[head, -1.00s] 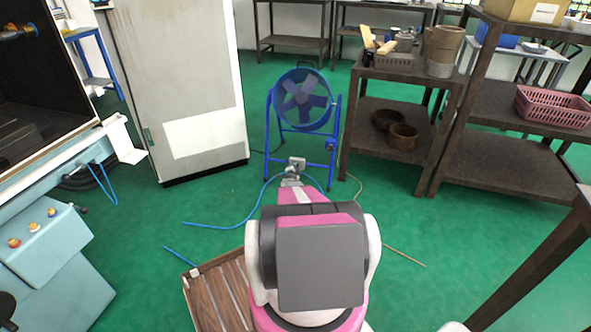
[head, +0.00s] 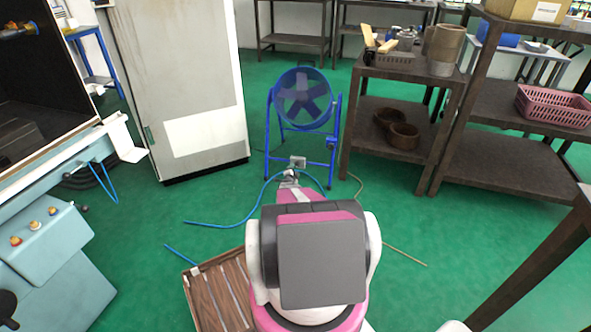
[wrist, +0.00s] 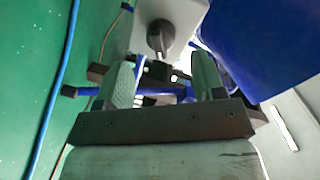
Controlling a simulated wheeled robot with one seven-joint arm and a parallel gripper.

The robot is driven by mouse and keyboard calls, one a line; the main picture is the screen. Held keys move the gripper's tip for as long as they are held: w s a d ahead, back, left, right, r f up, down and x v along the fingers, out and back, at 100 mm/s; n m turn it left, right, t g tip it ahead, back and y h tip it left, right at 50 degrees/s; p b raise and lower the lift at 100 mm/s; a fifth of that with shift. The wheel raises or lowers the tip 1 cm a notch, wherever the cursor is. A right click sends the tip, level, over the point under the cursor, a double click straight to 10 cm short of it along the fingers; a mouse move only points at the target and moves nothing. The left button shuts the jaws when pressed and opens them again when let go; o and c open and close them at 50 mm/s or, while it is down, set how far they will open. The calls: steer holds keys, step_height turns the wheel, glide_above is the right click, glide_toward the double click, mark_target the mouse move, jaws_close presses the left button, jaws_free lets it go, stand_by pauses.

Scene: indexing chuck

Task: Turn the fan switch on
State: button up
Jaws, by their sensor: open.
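The blue fan (head: 303,98) stands on its blue frame on the green floor, beyond my arm in the head view. In the wrist view, the fan switch (wrist: 159,38) is a dark knob on a pale grey box (wrist: 180,14). My gripper (wrist: 164,75) is open, with its two fingers apart and nothing held between them. The knob lies just beyond the fingertips, roughly between them; I see no contact. In the head view my gripper (head: 297,162) is small, in front of the fan's frame, and its fingertips are hard to make out.
A tall grey cabinet (head: 180,80) stands left of the fan. A dark shelf (head: 395,165) with rings and tools stands close on the right. A blue hose (head: 215,226) lies on the floor, and a wooden pallet (head: 222,295) lies near my base.

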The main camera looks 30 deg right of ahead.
steer(key=v, duration=0.5)
steer(key=shift+s+a, duration=0.25)
steer(key=a+r+n+y, duration=0.6)
steer(key=a+r, duration=0.6)
steer(key=a, duration=0.3)
steer(key=s+a+r+n+g+y, duration=0.1)
steer(key=s+a+r+n+y, duration=0.3)
steer(key=a, duration=0.5)
steer(key=s+a+r+n+g+y, duration=0.1)
steer(key=s+a+r+n+g, duration=0.15)
steer(key=a+r, duration=0.5)
steer(key=s+a+r+n+g, duration=0.2)
steer(key=s+a+r, duration=0.3)
steer(key=s, duration=0.4)
steer(key=s+a+r+n+g, duration=0.3)
steer(key=s+a+r+n, duration=0.1)
steer(key=s, duration=0.5)
steer(key=s+a+r+n+g+y, duration=0.1)
steer(key=s+a+r+n+g, duration=0.2)
steer(key=s+a+r, duration=0.3)
steer(key=s, duration=0.4)
steer(key=shift+a, duration=0.35)
steer(key=shift+c, duration=0.2)
